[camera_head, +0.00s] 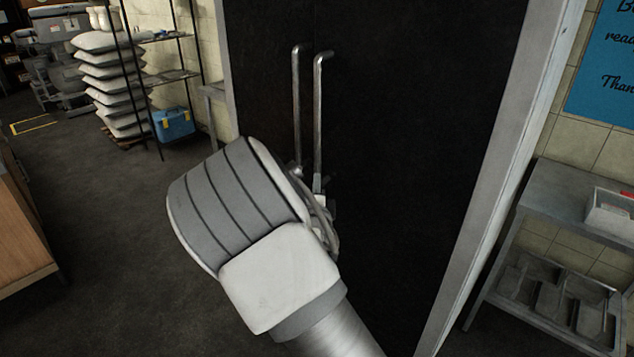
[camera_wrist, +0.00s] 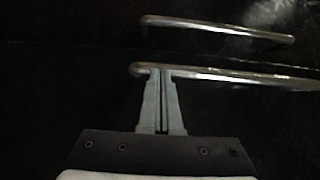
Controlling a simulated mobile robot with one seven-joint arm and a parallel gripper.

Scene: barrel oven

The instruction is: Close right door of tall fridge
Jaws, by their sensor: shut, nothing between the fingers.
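The tall fridge's dark right door (camera_head: 415,110) fills the middle of the head view. It looks flush with the dark left door (camera_head: 262,60) beside it. Each door has a vertical metal handle, the right one (camera_head: 320,120) and the left one (camera_head: 297,100). My gripper (camera_wrist: 163,78) is shut with nothing between its fingers. In the wrist view its fingertips overlap one end of the nearer handle (camera_wrist: 230,77); I cannot tell if they touch it. The other handle (camera_wrist: 220,27) lies beyond.
A metal table (camera_head: 570,195) with trays stands to the right of the fridge. Stacked white sacks (camera_head: 110,85), a wire shelf (camera_head: 165,75) and a blue box (camera_head: 174,125) are at the back left. A wooden counter (camera_head: 22,235) is at the left edge. The floor between is clear.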

